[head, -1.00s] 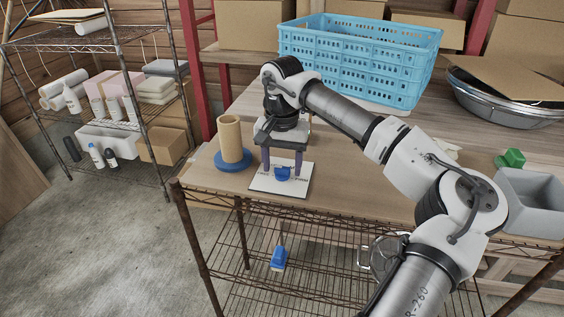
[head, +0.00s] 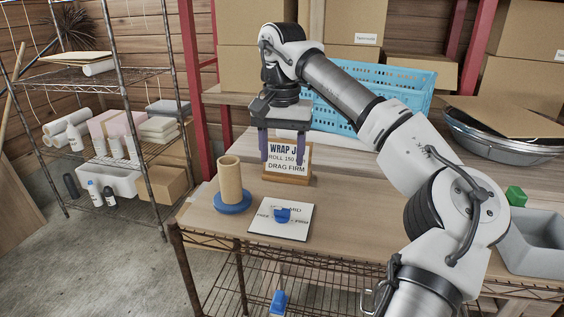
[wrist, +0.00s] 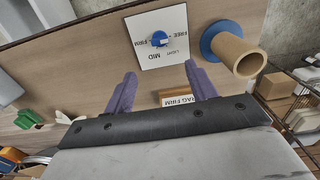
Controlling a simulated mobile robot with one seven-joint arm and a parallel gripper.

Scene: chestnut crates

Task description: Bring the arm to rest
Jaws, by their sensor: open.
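My gripper (head: 284,164) is open and empty, raised above the table, with its two purple fingers apart. In the wrist view the fingers (wrist: 158,88) also stand wide apart with nothing between them. A white card (head: 262,222) with printed words and a blue knob (head: 282,215) on it lies on the table below and in front of the gripper. The card (wrist: 148,28) and knob (wrist: 159,39) also show in the wrist view. A small sign (head: 290,165) reading "WRAP", "ROLL 150" and "DRAG FIRM" stands behind the fingers, partly hidden by them.
A brown tube on a blue base (head: 231,182) stands left of the card. A blue crate (head: 405,78) is at the back. A wire shelf (head: 115,75) stands at far left.

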